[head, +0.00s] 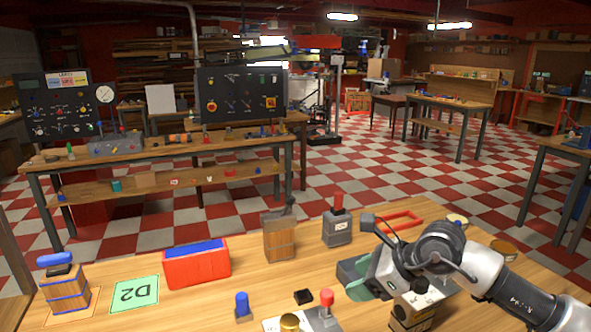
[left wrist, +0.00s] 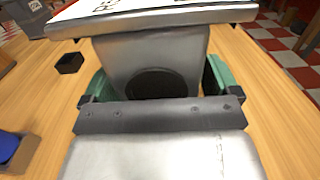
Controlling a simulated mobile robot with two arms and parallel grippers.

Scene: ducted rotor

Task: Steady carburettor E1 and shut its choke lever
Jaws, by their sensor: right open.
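The silver carburettor (head: 278,326) shows at the bottom edge of the head view, with a brass knob (head: 290,322) and a red-knobbed lever (head: 327,300) standing up on it. I take it to be E1; no label is readable. In the left wrist view, a silver body (left wrist: 150,55) with a dark round bore stands between the green fingers of my left gripper (left wrist: 155,88). Whether these fingers press on it is unclear. The left gripper is not seen in the head view. My right gripper (head: 358,280) is open, its green fingers right of the red knob and apart from it.
A blue peg (head: 242,306) and a small black block (head: 303,297) stand near the carburettor. Behind are a red bin (head: 197,268), a wooden block (head: 279,241) and a grey box with a red handle (head: 337,232). A green D2 card (head: 134,293) lies at left.

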